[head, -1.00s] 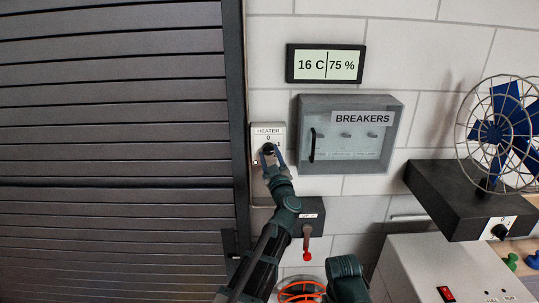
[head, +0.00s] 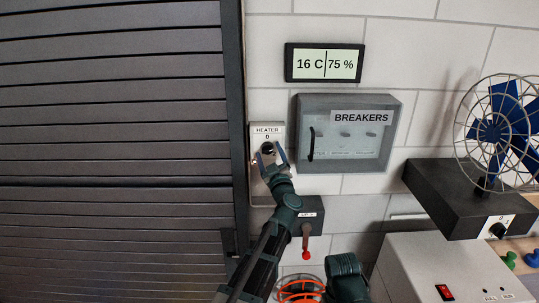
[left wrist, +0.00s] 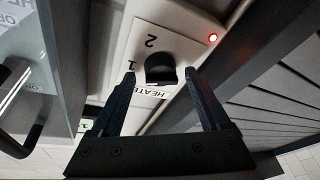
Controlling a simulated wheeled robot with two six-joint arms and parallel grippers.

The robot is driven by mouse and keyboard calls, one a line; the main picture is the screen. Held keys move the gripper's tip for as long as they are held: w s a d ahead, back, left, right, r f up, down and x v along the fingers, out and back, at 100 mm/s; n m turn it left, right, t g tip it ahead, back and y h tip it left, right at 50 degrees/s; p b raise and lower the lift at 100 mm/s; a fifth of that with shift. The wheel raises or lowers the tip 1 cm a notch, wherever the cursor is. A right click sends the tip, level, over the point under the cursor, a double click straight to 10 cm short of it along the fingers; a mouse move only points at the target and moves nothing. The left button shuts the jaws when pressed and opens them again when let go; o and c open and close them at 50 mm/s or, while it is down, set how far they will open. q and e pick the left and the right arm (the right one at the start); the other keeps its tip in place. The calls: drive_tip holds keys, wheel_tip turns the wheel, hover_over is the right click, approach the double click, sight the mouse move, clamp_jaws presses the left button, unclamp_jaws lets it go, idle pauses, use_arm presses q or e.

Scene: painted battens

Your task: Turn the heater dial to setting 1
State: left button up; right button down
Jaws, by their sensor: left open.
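The heater panel (head: 276,129) is a pale plate on the wall beside the shutter, marked HEATER and 0. Its black dial (head: 268,148) is partly hidden by my left gripper (head: 269,153). In the left wrist view the dial (left wrist: 160,68) lies between the two fingers of my open left gripper (left wrist: 161,76), with a gap showing on each side. The numbers 1 and 2 and the HEATER label show around it. A red light (left wrist: 213,37) glows at the panel's edge. I cannot tell which number the dial points to.
The dark slatted shutter (head: 110,120) is close on the left. The breaker box (head: 340,165) is on the right, with a display (head: 325,63) above. A box with a red-tipped lever (head: 306,252) is below. A fan (head: 500,130) stands far right.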

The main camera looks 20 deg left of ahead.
use_arm(q)
drive_tip(key=shift+s, duration=0.1)
drive_tip(key=b+v, duration=0.3)
drive_tip(key=v, duration=1)
drive_tip(key=shift+s+d, duration=0.2)
drive_tip(key=shift+s, duration=0.05)
drive_tip(key=shift+w+f, duration=0.1)
drive_tip(key=shift+f, duration=0.05)
